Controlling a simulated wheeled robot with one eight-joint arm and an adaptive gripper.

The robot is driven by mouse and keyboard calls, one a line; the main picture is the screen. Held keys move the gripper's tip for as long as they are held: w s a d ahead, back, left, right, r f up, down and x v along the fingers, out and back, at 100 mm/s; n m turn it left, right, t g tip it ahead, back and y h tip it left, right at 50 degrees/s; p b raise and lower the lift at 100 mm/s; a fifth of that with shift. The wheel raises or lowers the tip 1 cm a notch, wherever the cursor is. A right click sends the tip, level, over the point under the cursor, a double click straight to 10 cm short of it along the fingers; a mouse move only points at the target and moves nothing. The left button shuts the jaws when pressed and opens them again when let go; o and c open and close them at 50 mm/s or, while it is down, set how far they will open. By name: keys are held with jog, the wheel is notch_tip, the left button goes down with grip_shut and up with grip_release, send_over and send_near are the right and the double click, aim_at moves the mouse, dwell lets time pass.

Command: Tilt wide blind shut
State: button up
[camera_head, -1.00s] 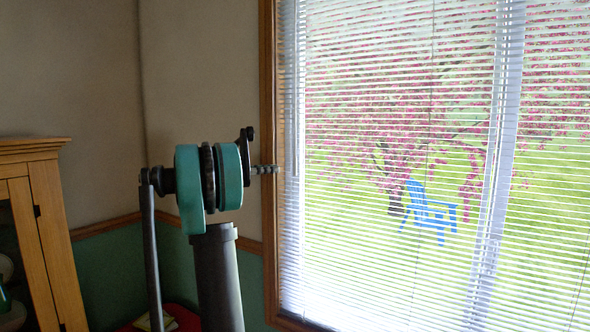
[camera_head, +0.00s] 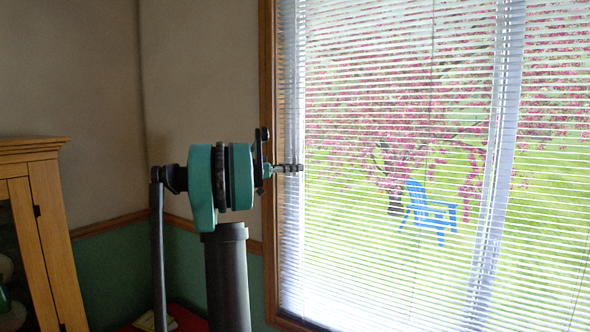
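The wide white blind (camera_head: 400,145) hangs over the large window and fills the right half of the view. Its slats are tilted open; a pink-flowered tree, grass and a blue chair show through the gaps. My gripper (camera_head: 292,168) is at the blind's left edge, in front of the window's wooden side frame and the first slats. It is small and seen from the side, so its fingers and any tilt wand there are hard to make out. I cannot tell whether it touches anything.
The wooden window frame (camera_head: 269,90) runs down left of the blind. A wooden cabinet (camera_head: 50,230) stands at the far left. A red surface with a pale item on it shows low behind my arm. The beige and green wall behind my arm is bare.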

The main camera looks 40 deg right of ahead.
grip_shut()
jog(key=shift+n+t, duration=0.3)
jog(key=shift+t, duration=0.2)
jog(key=n+t, duration=0.2)
jog(key=t, duration=0.1)
jog(key=n+t+h, duration=0.1)
jog(key=t, duration=0.1)
jog(key=shift+s+n+t+h, duration=0.15)
jog(key=shift+n+t+h, duration=0.15)
jog(key=shift+n+t, duration=0.1)
jog(key=n+t, duration=0.2)
jog(key=t, duration=0.2)
jog(key=n+t+y, duration=0.1)
jog(key=n+t, duration=0.2)
jog(key=t, duration=0.1)
jog(key=shift+y, duration=0.3)
jog(key=n+t+y, duration=0.5)
jog(key=t, duration=0.1)
jog(key=shift+d+n+t, duration=0.15)
jog(key=shift+n+t, duration=0.25)
jog(key=n+t+y, duration=0.1)
jog(key=n+y, duration=0.1)
jog(key=y, duration=0.1)
jog(key=n+t+y, duration=0.2)
jog(key=y, duration=0.2)
jog(key=shift+n, duration=0.4)
jog(key=shift+n+y, duration=0.3)
jog(key=shift+y, duration=0.2)
jog(key=shift+o, duration=1.1)
grip_release()
